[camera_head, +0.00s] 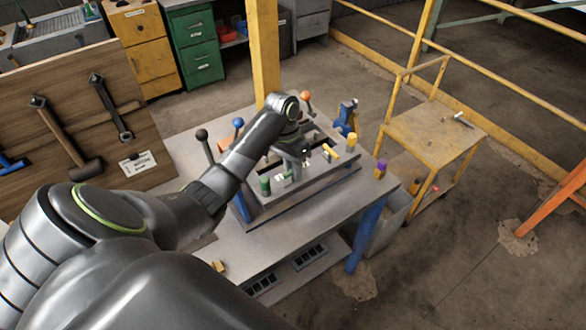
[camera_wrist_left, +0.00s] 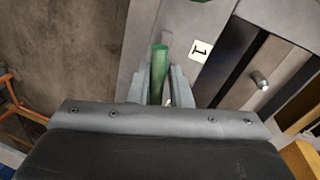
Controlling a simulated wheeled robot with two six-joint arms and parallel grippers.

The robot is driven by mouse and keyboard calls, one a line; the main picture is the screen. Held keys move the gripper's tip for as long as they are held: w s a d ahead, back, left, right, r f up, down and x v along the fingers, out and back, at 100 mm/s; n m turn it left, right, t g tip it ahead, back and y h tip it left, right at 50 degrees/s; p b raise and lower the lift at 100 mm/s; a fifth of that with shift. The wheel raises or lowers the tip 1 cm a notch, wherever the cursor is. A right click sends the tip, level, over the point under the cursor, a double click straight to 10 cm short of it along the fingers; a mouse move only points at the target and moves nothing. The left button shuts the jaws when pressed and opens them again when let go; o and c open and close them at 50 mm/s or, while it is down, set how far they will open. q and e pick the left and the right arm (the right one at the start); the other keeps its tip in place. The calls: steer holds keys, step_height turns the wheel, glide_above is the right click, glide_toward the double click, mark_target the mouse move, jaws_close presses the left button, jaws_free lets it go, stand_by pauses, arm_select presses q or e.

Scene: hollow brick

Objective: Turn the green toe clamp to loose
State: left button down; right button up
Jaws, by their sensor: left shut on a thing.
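The green toe clamp (camera_head: 265,186) shows in the head view as a short green cylinder at the front left of the metal fixture on the workbench. In the left wrist view its green bar (camera_wrist_left: 159,68) stands between the fingers of my left gripper (camera_wrist_left: 158,88). The gripper is shut on it, and the fingers hide its lower part. A plate marked 1 (camera_wrist_left: 201,50) lies just right of the clamp. In the head view my left arm reaches over the fixture from the left. My right gripper is not in view.
Ball-topped levers in black (camera_head: 202,134), blue (camera_head: 238,123) and orange (camera_head: 305,96) rise behind the fixture. A yellow part (camera_head: 351,141) and a purple-topped part (camera_head: 381,168) are on the right. A yellow cart (camera_head: 435,133) stands beyond the bench. A tool board (camera_head: 70,130) is at left.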

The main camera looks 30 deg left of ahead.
arm_select(q)
steer(key=shift+m, duration=1.2)
steer(key=c, duration=1.4)
jaws_free()
steer(key=shift+w, duration=0.1)
